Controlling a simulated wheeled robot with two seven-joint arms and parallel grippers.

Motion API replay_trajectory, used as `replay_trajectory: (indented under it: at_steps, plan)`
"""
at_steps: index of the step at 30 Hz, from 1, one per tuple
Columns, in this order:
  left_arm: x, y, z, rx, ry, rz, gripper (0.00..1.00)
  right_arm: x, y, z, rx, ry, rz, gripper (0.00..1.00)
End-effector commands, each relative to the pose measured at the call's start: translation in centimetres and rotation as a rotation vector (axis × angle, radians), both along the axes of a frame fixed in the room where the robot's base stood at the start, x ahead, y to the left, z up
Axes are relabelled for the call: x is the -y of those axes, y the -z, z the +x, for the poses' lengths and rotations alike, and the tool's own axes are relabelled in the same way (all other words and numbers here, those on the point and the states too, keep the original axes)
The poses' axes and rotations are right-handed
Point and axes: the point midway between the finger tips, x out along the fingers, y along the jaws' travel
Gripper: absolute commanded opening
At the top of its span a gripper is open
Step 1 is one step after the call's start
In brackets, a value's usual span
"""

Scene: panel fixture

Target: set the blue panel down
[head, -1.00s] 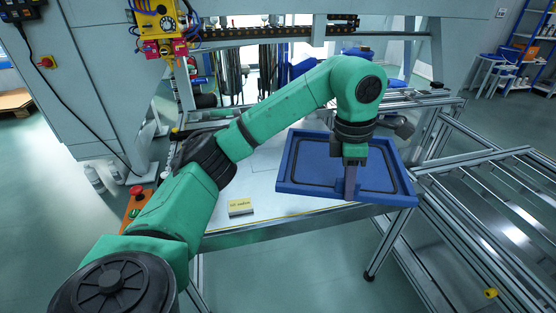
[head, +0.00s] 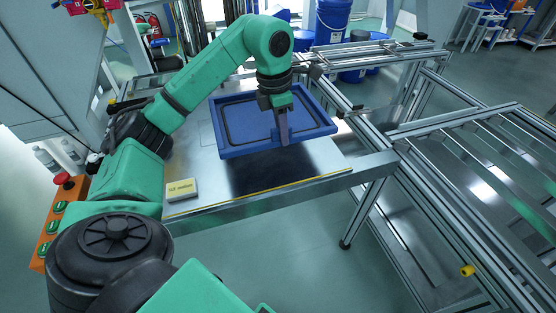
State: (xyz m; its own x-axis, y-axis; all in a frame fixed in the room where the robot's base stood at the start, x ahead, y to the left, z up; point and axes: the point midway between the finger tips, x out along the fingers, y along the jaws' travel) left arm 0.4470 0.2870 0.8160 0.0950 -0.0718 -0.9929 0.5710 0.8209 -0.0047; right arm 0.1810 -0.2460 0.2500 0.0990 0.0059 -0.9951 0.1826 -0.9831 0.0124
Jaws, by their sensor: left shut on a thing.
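The blue panel (head: 242,149) is a shallow, tray-like rectangle with a raised rim and a dark line running inside it. It is over the metal table (head: 200,165), roughly level. A dark shadow or reflection lies on the table in front of its near edge, and I cannot tell how large any gap beneath it is. My left gripper (head: 284,138) points down and is shut on the panel's near rim, right of its middle. The fingers hide a small part of that rim. My right gripper is not in view.
A yellow-topped labelled block (head: 182,188) sits at the table's front left. An orange button box (head: 55,215) stands left of the table. Metal rail frames (head: 440,190) are to the right. Bare tabletop shows in front of the panel and to its left.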

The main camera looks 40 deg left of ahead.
Motion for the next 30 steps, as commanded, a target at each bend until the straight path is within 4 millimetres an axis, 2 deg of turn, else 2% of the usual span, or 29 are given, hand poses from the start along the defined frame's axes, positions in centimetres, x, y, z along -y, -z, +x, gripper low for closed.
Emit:
replay_trajectory:
  at_steps: [1,3,8,15,24,25,26,27,30]
  plan:
    - [-0.1,1.8,-0.1,-0.002,-0.001,0.001,0.00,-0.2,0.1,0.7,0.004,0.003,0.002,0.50]
    - [-0.1,3.6,-0.1,-0.001,-0.001,0.002,0.00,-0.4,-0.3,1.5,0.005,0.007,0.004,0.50]
    - [-0.1,5.6,0.0,0.003,-0.001,0.001,0.00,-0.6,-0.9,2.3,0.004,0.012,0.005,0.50]
    - [0.0,9.5,0.0,0.003,0.000,0.000,0.00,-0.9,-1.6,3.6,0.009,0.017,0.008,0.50]
    - [0.0,9.8,0.0,0.004,0.001,0.001,0.00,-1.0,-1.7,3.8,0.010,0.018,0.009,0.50]
    - [0.0,9.8,0.0,0.001,0.000,0.000,0.32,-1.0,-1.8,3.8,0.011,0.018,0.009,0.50]
    - [0.0,9.8,0.0,0.001,0.000,0.000,0.44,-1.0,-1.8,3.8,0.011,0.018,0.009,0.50]
    - [0.0,9.8,0.0,0.001,0.000,0.000,0.51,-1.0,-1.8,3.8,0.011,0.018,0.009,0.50]
    - [0.0,9.8,0.0,0.001,0.000,0.000,0.51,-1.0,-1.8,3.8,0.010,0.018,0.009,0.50]
